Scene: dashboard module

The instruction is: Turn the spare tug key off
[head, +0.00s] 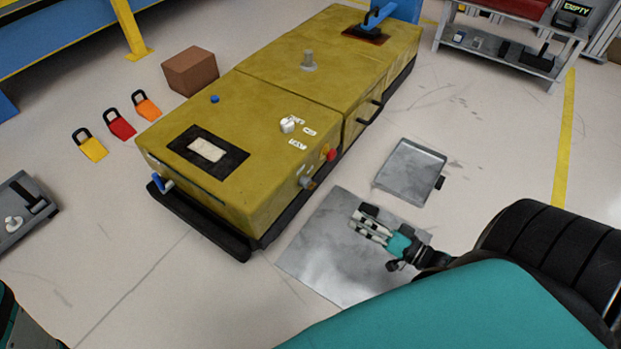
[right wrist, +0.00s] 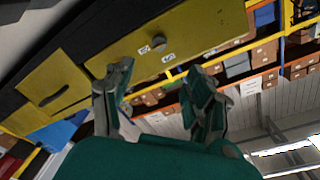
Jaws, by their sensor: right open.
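The yellow tug (head: 235,110) stands left of centre in the head view. A pale switch knob (head: 288,124) is on its top, with small white labels around it. A grey knob (head: 306,182) is on its near right side, close to a red button (head: 330,153). I cannot tell for sure which is the key. My right gripper (head: 362,218) is open and empty, right of the tug's side and apart from it. In the right wrist view, a round grey knob (right wrist: 158,42) with small labels shows on a yellow panel, beyond the open fingers (right wrist: 158,78). My left gripper is not in view.
A metal plate (head: 325,260) lies on the floor below the right gripper, with a grey tray (head: 411,168) beyond it. A brown box (head: 190,71) and several coloured padlock-shaped tags (head: 120,126) lie left of the tug. A shelf cart (head: 505,45) stands at the back right.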

